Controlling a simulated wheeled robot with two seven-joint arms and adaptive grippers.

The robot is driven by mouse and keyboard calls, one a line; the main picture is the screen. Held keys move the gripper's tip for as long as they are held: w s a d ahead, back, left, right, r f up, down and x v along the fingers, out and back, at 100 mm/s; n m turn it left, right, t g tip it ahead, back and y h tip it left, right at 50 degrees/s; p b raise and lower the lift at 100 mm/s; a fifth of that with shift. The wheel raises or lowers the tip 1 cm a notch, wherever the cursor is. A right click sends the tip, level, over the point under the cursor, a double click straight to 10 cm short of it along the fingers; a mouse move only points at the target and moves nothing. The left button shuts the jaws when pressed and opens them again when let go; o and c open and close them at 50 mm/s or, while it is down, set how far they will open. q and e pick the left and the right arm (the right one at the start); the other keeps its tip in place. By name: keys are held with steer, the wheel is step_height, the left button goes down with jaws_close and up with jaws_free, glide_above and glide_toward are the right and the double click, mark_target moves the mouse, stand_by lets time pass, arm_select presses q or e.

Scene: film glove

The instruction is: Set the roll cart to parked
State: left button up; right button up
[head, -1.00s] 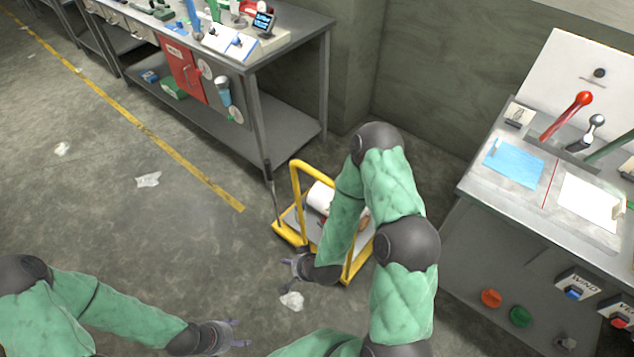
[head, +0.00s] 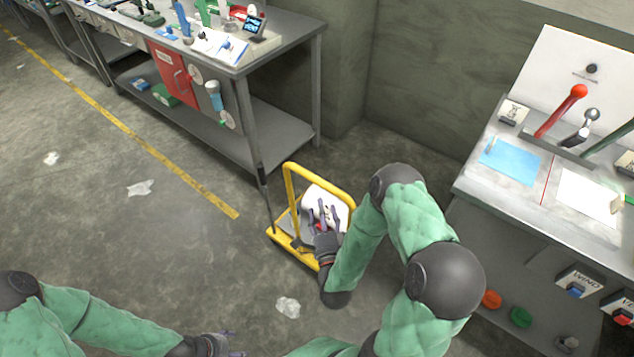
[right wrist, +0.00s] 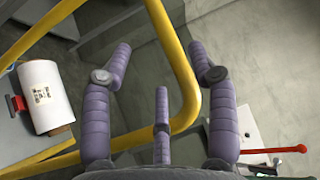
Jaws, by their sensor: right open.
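The roll cart (head: 280,238) is a small cart with a yellow frame and a tall yellow handle hoop, standing on the floor by the workbench. A white roll (head: 312,196) lies on it; the roll, with a label and brown core, also shows at left in the right wrist view (right wrist: 42,96). My right gripper (head: 323,208) is open over the cart, in front of the roll. In the right wrist view the yellow handle bar (right wrist: 174,52) runs between its spread fingers, without clear contact. My left gripper (head: 232,344) appears open and empty, low over the floor at the bottom edge.
A workbench (head: 290,45) with a lower shelf stands behind the cart. A control bench (head: 515,190) with a red lever (head: 562,110) and buttons stands at right. A yellow floor line (head: 150,150) crosses the open floor at left, where scraps (head: 140,188) lie.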

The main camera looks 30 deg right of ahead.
mark_target(317, 182)
steer(key=b+x, duration=0.1)
steer(key=x, duration=0.9)
steer(key=shift+w, duration=0.15)
jaws_close()
